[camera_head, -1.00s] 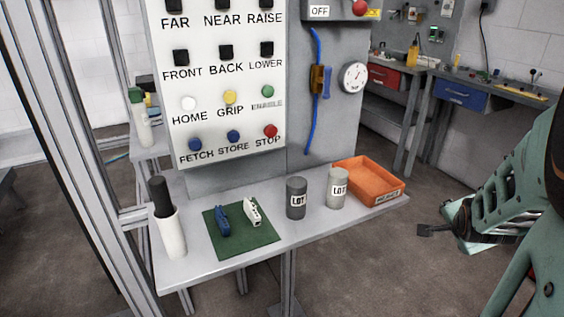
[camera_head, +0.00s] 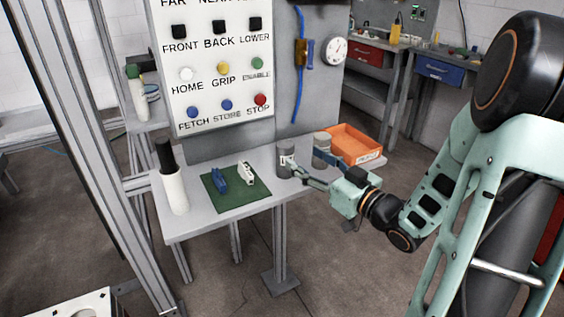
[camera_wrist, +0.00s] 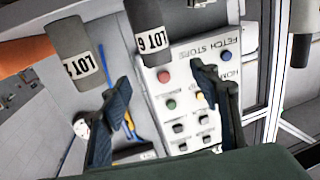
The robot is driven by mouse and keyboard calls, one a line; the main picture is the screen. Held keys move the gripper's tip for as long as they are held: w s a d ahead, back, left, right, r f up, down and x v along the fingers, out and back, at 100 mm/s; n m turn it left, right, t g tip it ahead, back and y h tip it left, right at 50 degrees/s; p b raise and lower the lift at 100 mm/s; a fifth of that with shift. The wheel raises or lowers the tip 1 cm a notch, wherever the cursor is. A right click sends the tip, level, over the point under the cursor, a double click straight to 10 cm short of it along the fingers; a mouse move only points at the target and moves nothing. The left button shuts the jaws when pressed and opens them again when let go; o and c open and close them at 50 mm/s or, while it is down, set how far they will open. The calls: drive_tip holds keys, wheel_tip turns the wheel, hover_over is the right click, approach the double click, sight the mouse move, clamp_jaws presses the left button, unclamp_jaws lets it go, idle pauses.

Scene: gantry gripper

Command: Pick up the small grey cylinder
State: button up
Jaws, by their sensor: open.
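Two grey cylinders with LOT labels stand upright on the grey shelf (camera_head: 255,220), a darker one (camera_head: 287,159) and a lighter one (camera_head: 321,145) to its right. They look close in size. My gripper (camera_head: 300,169) is open and empty in front of the darker cylinder. In the wrist view, which is turned over, the fingers (camera_wrist: 161,77) are spread apart. One cylinder (camera_wrist: 148,32) lies just beyond the fingertips, roughly between them. The other cylinder (camera_wrist: 72,58) is to the left, outside the left finger. In the head view the fingers partly hide both cylinders.
An orange tray (camera_head: 370,158) stands right of the cylinders. The button panel (camera_head: 225,75) rises behind the shelf.

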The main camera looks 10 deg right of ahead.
sight(291, 148)
drive_tip(key=b+x, duration=0.1)
drive_tip(key=x, duration=0.8)
drive_tip(key=shift+w, duration=0.3)
drive_tip(key=shift+d, duration=0.1)
drive_tip(key=shift+c, duration=0.2)
clamp_jaws()
